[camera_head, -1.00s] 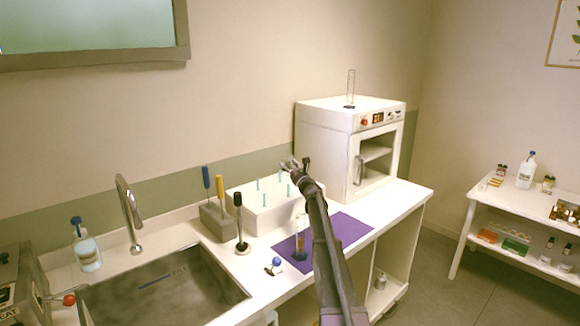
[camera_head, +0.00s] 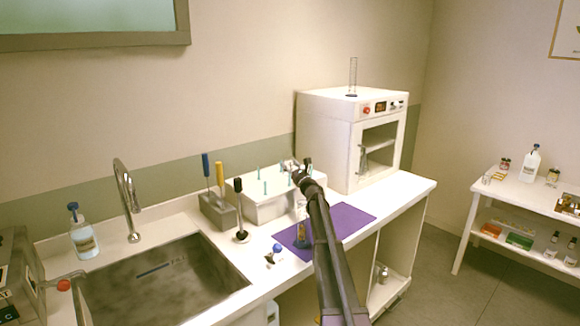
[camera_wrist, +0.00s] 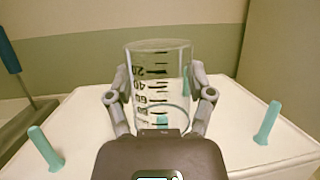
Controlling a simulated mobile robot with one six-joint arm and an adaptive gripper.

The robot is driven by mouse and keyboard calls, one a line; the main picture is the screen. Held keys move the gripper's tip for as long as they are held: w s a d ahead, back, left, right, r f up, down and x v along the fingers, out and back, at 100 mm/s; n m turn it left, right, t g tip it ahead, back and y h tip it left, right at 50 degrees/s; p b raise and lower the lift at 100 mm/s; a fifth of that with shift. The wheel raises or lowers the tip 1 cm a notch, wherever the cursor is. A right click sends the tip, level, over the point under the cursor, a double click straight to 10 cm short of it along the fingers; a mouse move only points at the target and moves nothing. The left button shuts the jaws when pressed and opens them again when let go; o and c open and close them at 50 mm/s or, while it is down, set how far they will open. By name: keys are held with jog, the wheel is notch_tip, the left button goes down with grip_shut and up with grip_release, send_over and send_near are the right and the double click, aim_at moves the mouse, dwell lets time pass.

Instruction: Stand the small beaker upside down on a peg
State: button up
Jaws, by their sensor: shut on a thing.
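My gripper (camera_head: 298,168) is at the white peg rack (camera_head: 272,209), over its back right part. In the wrist view, my gripper (camera_wrist: 160,100) is shut on the small clear beaker (camera_wrist: 150,62), with a finger on each side. The beaker's scale runs from 20 at the top downward, so it is upside down and about upright in line. A teal peg (camera_wrist: 187,82) shows through or behind its glass. Other teal pegs stand free at the left (camera_wrist: 45,147) and right (camera_wrist: 267,122). My gripper's body hides the beaker's lower rim, so I cannot tell whether it rests on the rack.
A white oven (camera_head: 330,140) with a glass cylinder (camera_head: 353,77) on top stands right of the rack. A brush holder (camera_head: 219,213) and the sink (camera_head: 165,285) are left.

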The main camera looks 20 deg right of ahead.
jog(key=shift+f+b, duration=2.3)
jog(key=shift+f, duration=0.25)
jog(key=o, duration=1.2)
jog(key=shift+r, duration=0.1)
